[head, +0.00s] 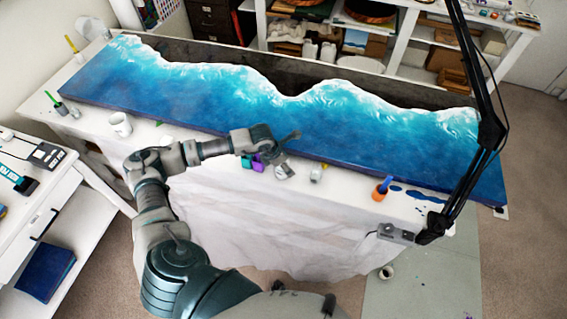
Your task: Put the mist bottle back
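I cannot pick out the mist bottle for certain. A small pale bottle-like item (317,173) stands on the front strip of the white-covered table, right of my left gripper. My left gripper (290,146) is over the front edge of the blue wave panel (200,105), close above a small grey-white item (284,172). Its fingers are small and dark here, and I cannot tell whether they are open or hold anything. My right gripper is out of view.
Purple and teal containers (256,164) sit beside my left gripper. A white mug (120,124) stands to the left, and an orange cup (381,189) to the right. A black lamp arm (480,150) rises at right. A white side cabinet (30,205) stands at left.

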